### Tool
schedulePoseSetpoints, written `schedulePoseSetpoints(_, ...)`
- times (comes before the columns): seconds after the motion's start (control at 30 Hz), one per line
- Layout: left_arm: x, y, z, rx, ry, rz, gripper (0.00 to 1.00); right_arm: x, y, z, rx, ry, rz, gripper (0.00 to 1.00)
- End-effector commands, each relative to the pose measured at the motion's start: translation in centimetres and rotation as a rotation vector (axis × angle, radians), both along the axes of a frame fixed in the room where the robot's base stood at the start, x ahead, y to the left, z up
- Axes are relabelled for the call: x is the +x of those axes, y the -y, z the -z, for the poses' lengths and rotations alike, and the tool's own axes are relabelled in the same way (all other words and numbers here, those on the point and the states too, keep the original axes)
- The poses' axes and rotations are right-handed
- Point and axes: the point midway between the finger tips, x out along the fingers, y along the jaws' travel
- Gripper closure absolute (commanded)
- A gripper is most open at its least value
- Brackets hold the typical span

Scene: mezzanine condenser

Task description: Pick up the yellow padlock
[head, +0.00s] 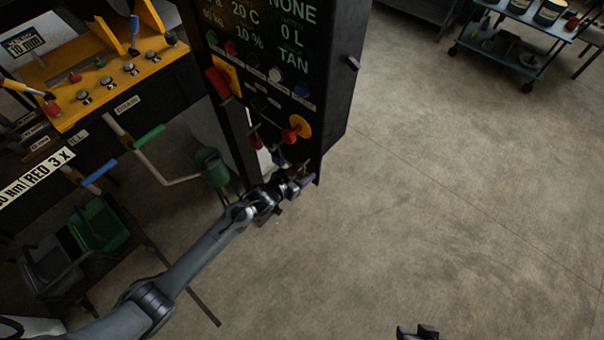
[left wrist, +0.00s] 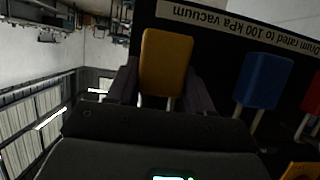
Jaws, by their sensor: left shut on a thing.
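The yellow padlock (left wrist: 167,62) sits between the two fingers of my left gripper (left wrist: 160,84) in the left wrist view. The gripper is shut on it, and its shackle runs down between the fingers. In the head view my left gripper (head: 294,184) is at the lower edge of the dark panel, and the padlock is mostly hidden there. Whether the padlock still hangs on the panel cannot be told. My right gripper (head: 418,332) shows only in part at the bottom edge of the head view, far from the padlock.
A blue padlock (left wrist: 263,80) and a red padlock (left wrist: 311,88) are right of the yellow one in the left wrist view. The dark panel (head: 335,85) carries knobs and a red-and-yellow switch (head: 296,129). A blue cart (head: 515,50) stands far right. The floor between is clear.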

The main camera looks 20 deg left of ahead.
Motion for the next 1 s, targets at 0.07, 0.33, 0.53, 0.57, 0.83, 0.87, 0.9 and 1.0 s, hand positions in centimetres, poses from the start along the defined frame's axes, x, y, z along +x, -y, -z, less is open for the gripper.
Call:
schedulePoseSetpoints(0.07,0.0,0.0,-0.3,-0.001,0.003,0.0,0.83,0.0,0.0,0.1,-0.002,0.0,-0.002,0.57)
schedulePoseSetpoints(0.33,-1.4,-0.6,-1.2,0.001,-0.001,-0.001,0.83,0.0,0.2,0.5,-0.009,0.001,-0.006,0.57)
schedulePoseSetpoints(0.53,-4.7,-1.8,-1.1,0.002,-0.002,0.0,0.83,0.1,0.2,0.8,-0.01,0.002,-0.006,0.57)
schedulePoseSetpoints(0.57,-5.2,-2.0,-1.2,0.001,-0.001,0.0,0.83,0.1,0.2,0.9,-0.01,0.002,-0.006,0.57)
schedulePoseSetpoints(0.83,-11.2,-4.2,-1.1,0.002,-0.002,0.002,0.83,0.0,0.2,1.6,-0.006,0.002,-0.004,0.57)
schedulePoseSetpoints(0.87,-11.8,-4.4,-1.2,0.002,-0.001,0.002,0.83,0.0,0.1,1.7,-0.005,0.002,-0.004,0.57)
schedulePoseSetpoints(0.9,-12.5,-4.7,-1.1,0.001,-0.002,0.001,0.83,0.0,0.1,1.8,-0.004,0.002,-0.003,0.57)
schedulePoseSetpoints(1.0,-14.0,-5.3,-1.2,0.001,-0.001,0.0,0.83,0.0,0.0,2.0,-0.001,0.001,-0.002,0.57)
